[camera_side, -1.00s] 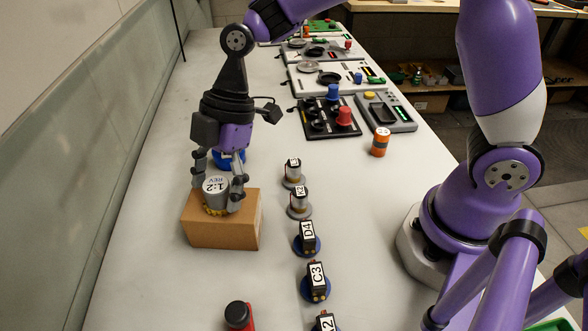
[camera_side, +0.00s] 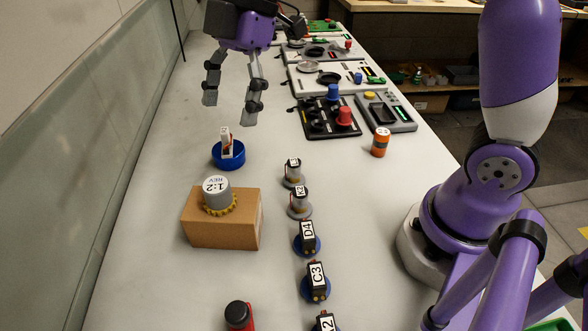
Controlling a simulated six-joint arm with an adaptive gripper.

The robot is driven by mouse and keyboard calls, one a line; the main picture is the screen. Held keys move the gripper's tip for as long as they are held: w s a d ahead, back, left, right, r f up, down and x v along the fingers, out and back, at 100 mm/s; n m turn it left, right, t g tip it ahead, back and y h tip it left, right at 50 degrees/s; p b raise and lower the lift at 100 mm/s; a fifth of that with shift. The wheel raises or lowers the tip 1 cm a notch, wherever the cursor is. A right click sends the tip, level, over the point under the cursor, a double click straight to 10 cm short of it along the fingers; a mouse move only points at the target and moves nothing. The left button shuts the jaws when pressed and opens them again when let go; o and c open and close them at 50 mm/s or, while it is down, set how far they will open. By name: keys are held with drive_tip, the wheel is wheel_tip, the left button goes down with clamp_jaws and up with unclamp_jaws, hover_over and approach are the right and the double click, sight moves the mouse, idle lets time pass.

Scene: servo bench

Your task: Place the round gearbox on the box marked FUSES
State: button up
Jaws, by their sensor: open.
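The round gearbox (camera_side: 217,191) is a grey cylinder with a yellow toothed ring at its base and a white top label reading 1:2 and REV. It stands upright on top of a brown cardboard box (camera_side: 222,233). No FUSES marking shows on the faces of the box that I see. My gripper (camera_side: 231,112) is open and empty, with its fingers spread. It is above and behind the box, clear of the gearbox.
A blue bowl (camera_side: 229,155) holding a white and orange item stands behind the box. Several labelled parts, such as D4 (camera_side: 307,238) and C3 (camera_side: 316,282), stand in a row to the right. A red-and-black object (camera_side: 239,316) is at the front.

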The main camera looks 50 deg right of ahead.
drive_tip(key=s+d+f+m+t+h, duration=0.1)
drive_tip(key=s+d+m+t+h, duration=0.1)
drive_tip(key=s+d+m, duration=0.3)
drive_tip(key=s+d+f+m+t+h, duration=0.2)
drive_tip(key=s+d+m, duration=0.3)
drive_tip(key=m, duration=0.7)
drive_tip(key=d+t, duration=0.1)
drive_tip(key=d, duration=0.1)
drive_tip(key=shift+d+h, duration=0.3)
drive_tip(key=shift+d, duration=0.1)
